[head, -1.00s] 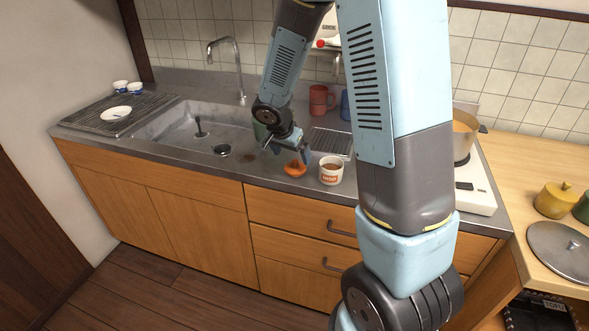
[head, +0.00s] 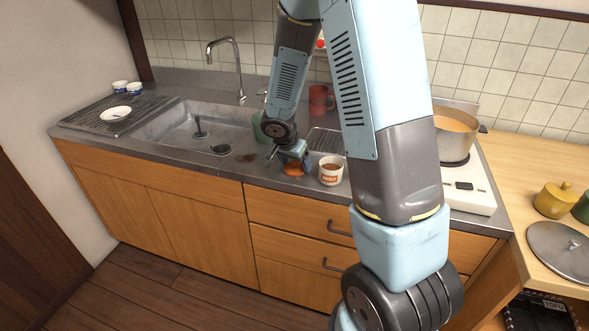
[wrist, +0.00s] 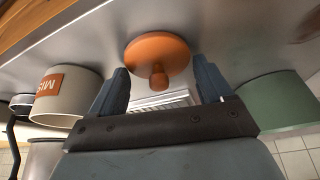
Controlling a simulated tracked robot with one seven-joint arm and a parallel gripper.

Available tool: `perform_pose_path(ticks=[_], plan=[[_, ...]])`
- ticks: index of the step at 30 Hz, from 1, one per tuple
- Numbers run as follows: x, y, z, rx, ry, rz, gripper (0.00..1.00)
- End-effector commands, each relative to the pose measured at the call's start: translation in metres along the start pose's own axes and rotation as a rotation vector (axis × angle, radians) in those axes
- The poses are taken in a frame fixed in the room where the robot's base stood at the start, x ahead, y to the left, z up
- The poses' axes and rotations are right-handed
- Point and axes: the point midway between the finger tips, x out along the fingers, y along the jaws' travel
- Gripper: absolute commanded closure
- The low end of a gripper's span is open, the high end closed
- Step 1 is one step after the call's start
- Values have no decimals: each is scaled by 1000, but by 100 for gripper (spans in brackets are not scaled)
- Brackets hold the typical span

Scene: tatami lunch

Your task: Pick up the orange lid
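The orange lid (head: 293,171) lies on the steel counter near its front edge, between the sink and a white miso tub. In the wrist view the lid (wrist: 157,55) is a flat disc with a small knob, just beyond the fingertips and roughly midway between them. Whether the fingers touch the lid I cannot tell.
The miso tub (head: 331,170) stands close to the right of the lid. A green container (wrist: 272,101) is on the other side. A red mug (head: 320,98) stands behind, the sink (head: 185,130) is left, and a pot (head: 457,135) is on the stove at right.

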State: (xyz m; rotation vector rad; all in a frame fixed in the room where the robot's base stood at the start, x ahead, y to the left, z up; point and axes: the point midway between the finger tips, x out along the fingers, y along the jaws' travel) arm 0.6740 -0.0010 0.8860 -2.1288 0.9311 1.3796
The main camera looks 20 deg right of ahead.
Motion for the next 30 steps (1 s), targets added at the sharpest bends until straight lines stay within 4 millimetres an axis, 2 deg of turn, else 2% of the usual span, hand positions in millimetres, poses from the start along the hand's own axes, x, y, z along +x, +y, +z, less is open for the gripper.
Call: perform_pose_path(ticks=[1,11,22,27,30], plan=[[0,0,0,0,0,0,26],[0,0,0,0,0,0,56],[-8,-1,-4,2,2,-2,56],[-29,0,-13,4,2,-3,56],[-45,7,-10,2,2,-3,56]])
